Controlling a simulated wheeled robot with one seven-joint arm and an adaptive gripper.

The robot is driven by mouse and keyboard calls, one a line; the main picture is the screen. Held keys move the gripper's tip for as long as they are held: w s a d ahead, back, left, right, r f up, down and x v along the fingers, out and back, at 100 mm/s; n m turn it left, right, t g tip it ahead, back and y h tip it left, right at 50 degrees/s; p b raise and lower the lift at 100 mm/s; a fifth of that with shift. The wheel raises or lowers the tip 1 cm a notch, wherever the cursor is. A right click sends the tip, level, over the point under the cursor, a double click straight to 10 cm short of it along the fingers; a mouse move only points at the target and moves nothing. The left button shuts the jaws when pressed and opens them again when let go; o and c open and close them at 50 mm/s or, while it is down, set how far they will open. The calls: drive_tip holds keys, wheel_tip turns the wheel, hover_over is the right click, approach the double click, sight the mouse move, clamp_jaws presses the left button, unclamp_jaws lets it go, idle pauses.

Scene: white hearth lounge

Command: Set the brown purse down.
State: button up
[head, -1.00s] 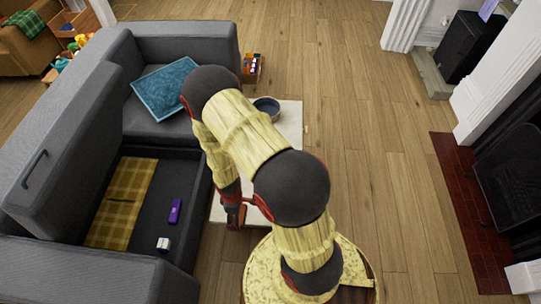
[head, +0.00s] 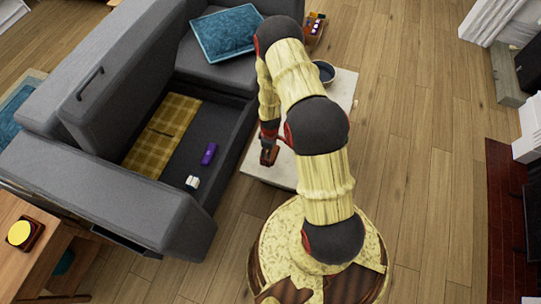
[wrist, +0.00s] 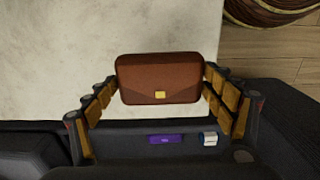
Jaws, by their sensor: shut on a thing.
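The brown purse (wrist: 158,75), with a flap and a yellow clasp, is between the two fingers of my gripper (wrist: 161,88) in the wrist view. The fingers are shut on its left and right sides. In the head view my gripper (head: 269,153) hangs by the near left edge of a pale-topped slab (head: 343,92), beside the grey sofa (head: 60,180). The purse is hard to tell from the gripper there. Behind the purse, the wrist view shows the pale surface (wrist: 60,60); the gap beneath it cannot be judged.
The sofa's open storage well holds a yellow plaid cloth (head: 160,135), a purple item (head: 209,154) and a small white item (head: 192,183). A wooden table (head: 30,265) is at lower left. Wood floor (head: 420,150) is free at right.

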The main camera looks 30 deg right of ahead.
drive_tip(key=shift+w+d+f, duration=0.35)
drive_tip(key=shift+w+f, duration=0.15)
drive_tip(key=shift+f, duration=0.3)
drive_tip(key=shift+w+d+f+b, duration=0.15)
drive_tip(key=shift+f+b, duration=0.4)
drive_tip(key=shift+f, duration=0.35)
drive_tip(key=shift+w+d+f+b, duration=0.1)
drive_tip(key=shift+f+b, duration=0.45)
drive_tip(key=shift+f, duration=0.3)
drive_tip(key=shift+f, duration=0.2)
drive_tip(key=o, duration=1)
drive_tip(key=shift+o, duration=0.7)
